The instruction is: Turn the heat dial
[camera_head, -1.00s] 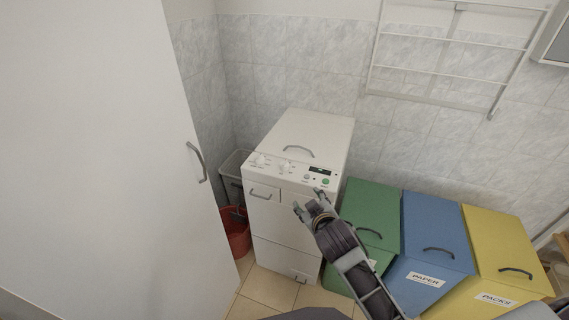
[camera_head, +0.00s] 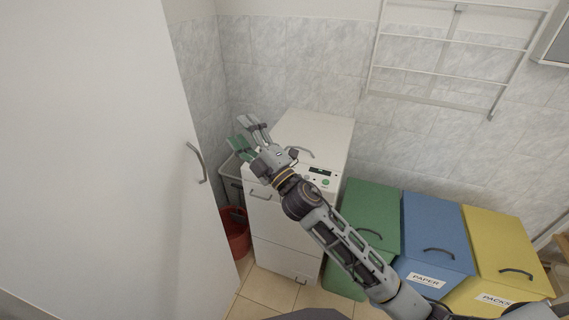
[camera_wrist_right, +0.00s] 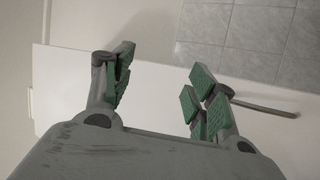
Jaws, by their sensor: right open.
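The white top-loading washing machine (camera_head: 316,133) stands against the tiled wall, with its control panel (camera_head: 324,176) on the sloped front edge of the top. Two round dials sat at the left of that panel a second ago; my right gripper and wrist now hide most of that area. My right gripper (camera_head: 251,133) is open and empty, over the machine's left edge, with its green-padded fingers pointing up and left. In the right wrist view the open fingers (camera_wrist_right: 155,85) hold nothing. My left gripper is not in view.
A large white door with a grey handle (camera_head: 196,162) fills the left side. A red bucket (camera_head: 236,236) and a grey bin (camera_head: 229,166) stand left of the machine. Green (camera_head: 372,207), blue (camera_head: 430,225) and yellow (camera_head: 497,235) bins stand to its right.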

